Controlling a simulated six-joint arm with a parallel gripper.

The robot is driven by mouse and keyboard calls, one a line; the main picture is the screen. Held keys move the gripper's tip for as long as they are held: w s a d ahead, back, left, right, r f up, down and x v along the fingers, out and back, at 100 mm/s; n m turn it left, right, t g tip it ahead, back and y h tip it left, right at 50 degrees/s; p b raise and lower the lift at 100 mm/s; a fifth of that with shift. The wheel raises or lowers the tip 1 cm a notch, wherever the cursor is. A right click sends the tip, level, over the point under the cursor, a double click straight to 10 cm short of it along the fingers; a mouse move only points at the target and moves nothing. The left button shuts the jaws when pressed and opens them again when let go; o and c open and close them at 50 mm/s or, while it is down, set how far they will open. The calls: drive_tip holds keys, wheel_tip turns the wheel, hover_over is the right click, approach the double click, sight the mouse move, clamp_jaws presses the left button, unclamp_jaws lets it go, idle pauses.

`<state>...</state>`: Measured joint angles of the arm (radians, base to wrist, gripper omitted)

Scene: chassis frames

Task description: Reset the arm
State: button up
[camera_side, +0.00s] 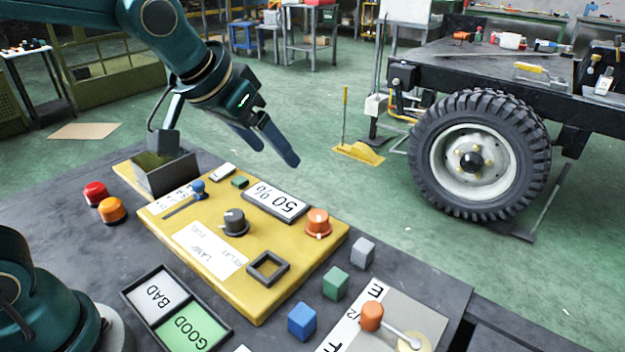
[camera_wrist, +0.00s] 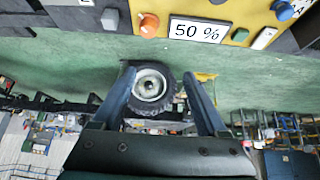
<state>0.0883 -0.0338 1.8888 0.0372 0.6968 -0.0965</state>
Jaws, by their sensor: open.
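My gripper (camera_side: 270,146) is open and empty, raised in the air above the far edge of the yellow panel (camera_side: 258,306). In the wrist view its two fingers (camera_wrist: 163,102) stand apart with nothing between them but the distant background. The panel carries a grey knob (camera_side: 235,221), an orange knob (camera_side: 318,222), a blue-topped slider lever (camera_side: 198,189), a green button (camera_side: 240,182) and a display reading 50 % (camera_side: 275,206). The display also shows in the wrist view (camera_wrist: 198,31). The gripper touches none of these.
A dark open box (camera_side: 166,178) stands at the panel's back left. Red (camera_side: 95,194) and orange (camera_side: 111,210) buttons sit left. A BAD/GOOD tray (camera_side: 133,290) lies in front. Grey (camera_side: 362,252), green (camera_side: 336,283) and blue (camera_side: 302,321) cubes stand right, beside a lever plate (camera_side: 428,310).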

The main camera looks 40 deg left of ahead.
drive_tip(key=s+a+f, duration=0.1)
drive_tip(key=s, duration=0.7)
drive_tip(key=s+a+f+g, duration=0.1)
drive_tip(key=s+f, duration=0.1)
drive_tip(key=s, duration=0.6)
drive_tip(key=shift+s+a+f, duration=0.2)
drive_tip(key=shift+s+f, duration=0.05)
drive_tip(key=shift+f, duration=0.05)
